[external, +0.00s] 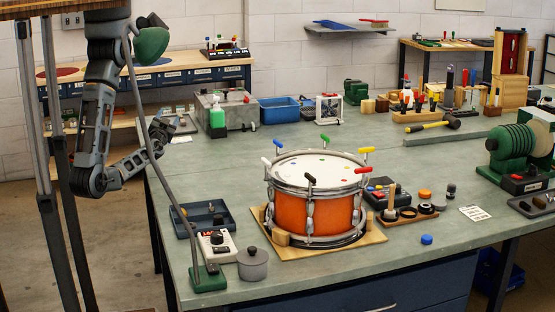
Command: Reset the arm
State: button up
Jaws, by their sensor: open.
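My arm hangs folded at the left of the external view, its forearm bent up and to the right. My gripper (162,131) is open at the end of the forearm, near the left edge of the bench. It appears to hold nothing. An orange drum (316,215) with a white head stands on a wooden board on the bench, well to the right of my gripper. Coloured T-handles stand around the drum's rim.
A green lamp (152,46) rises on a curved stem from the bench's front left corner. A dark tray (205,216), a meter (217,245) and a grey pot (253,264) lie near it. A green machine (517,148) stands at right. The bench between drum and back row is mostly clear.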

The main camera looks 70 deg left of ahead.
jog(key=s+d+r+m+t+h+p, duration=0.1)
jog(key=s+d+m+t+h, duration=0.2)
jog(key=d+h, duration=0.6)
jog(key=s+d+r+m+t+h+p, duration=0.1)
jog(key=s+d+m+h, duration=0.3)
jog(key=d+h, duration=0.6)
jog(key=s+d+t+p, duration=0.1)
jog(key=d, duration=0.9)
jog(key=shift+s+r+m+t, duration=0.2)
jog(key=shift+m+t, duration=0.1)
jog(key=shift+t, duration=0.1)
